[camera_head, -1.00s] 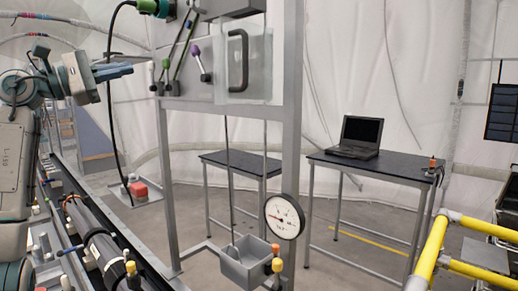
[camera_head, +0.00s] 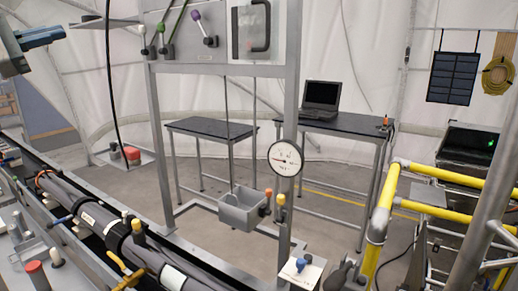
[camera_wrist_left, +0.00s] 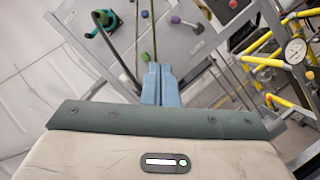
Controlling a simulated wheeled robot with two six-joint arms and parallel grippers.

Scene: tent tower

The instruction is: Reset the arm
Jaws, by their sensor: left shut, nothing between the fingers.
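My left gripper (camera_head: 40,38) is at the upper left of the head view, with part of its arm cut off by the picture edge. Its blue fingers are together and hold nothing. In the left wrist view the two fingers (camera_wrist_left: 160,84) lie side by side and point toward the grey panel with levers. The gripper is in the air, apart from the panel. My right gripper is not in view.
A grey frame carries a panel with levers (camera_head: 210,40), a round gauge (camera_head: 286,158) and a small grey box (camera_head: 243,208). Dark pipes (camera_head: 110,232) run along the lower left. Yellow rails (camera_head: 440,211) stand at the right. A laptop (camera_head: 321,95) sits on a table behind.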

